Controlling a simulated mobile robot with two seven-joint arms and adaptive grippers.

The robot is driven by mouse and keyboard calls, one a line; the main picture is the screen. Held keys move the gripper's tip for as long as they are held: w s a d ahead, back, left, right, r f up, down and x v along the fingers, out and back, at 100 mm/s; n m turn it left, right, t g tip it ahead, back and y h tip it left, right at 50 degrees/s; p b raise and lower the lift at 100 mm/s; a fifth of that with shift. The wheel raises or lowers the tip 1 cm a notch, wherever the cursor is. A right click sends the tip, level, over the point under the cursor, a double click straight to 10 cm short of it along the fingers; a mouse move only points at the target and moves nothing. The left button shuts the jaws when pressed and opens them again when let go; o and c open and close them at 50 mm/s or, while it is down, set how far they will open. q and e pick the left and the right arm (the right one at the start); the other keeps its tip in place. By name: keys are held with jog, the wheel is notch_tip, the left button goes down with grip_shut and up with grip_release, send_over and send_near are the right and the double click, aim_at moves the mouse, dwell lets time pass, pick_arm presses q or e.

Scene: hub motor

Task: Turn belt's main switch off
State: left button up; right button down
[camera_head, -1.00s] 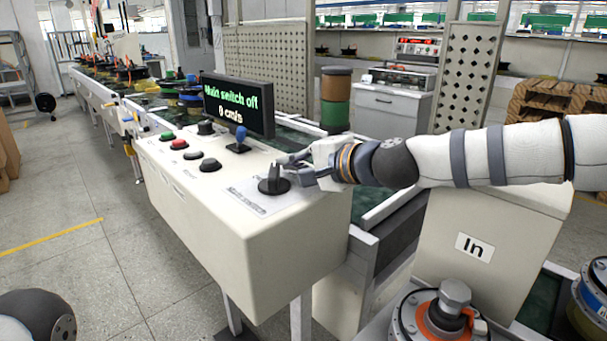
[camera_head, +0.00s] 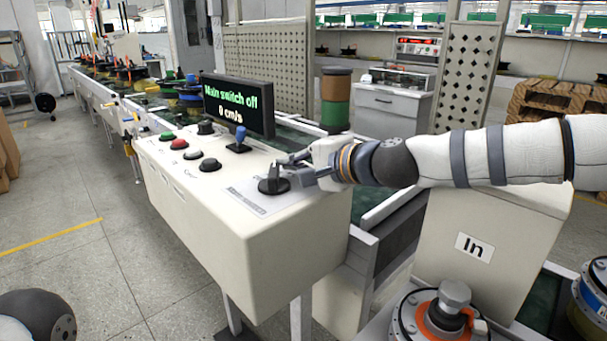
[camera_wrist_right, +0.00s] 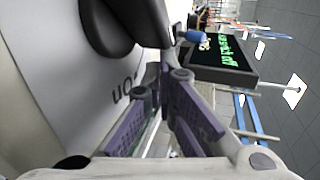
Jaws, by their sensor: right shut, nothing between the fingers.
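The belt's main switch (camera_head: 273,183) is a dark rotary knob on the front right of the white control box (camera_head: 215,235). In the right wrist view the knob (camera_wrist_right: 135,20) is large and dark at the top. The display (camera_head: 238,107) reads "Main switch off" and "0 cm/s". My right gripper (camera_head: 292,172) is shut and empty, right beside the knob; I cannot tell whether it touches it. Its fingers show in the right wrist view (camera_wrist_right: 165,100). My left gripper is not in view.
Green (camera_head: 167,136), red (camera_head: 179,144) and several black buttons and a blue-topped lever (camera_head: 240,137) sit on the same panel. The belt (camera_head: 300,140) runs behind the box. A white bin marked "In" (camera_head: 490,230) stands at the right.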

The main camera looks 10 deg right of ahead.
jog(key=v, duration=1.2)
jog(key=shift+s, duration=0.1)
jog(key=shift+a+r, duration=0.1)
jog(key=shift+r, duration=0.05)
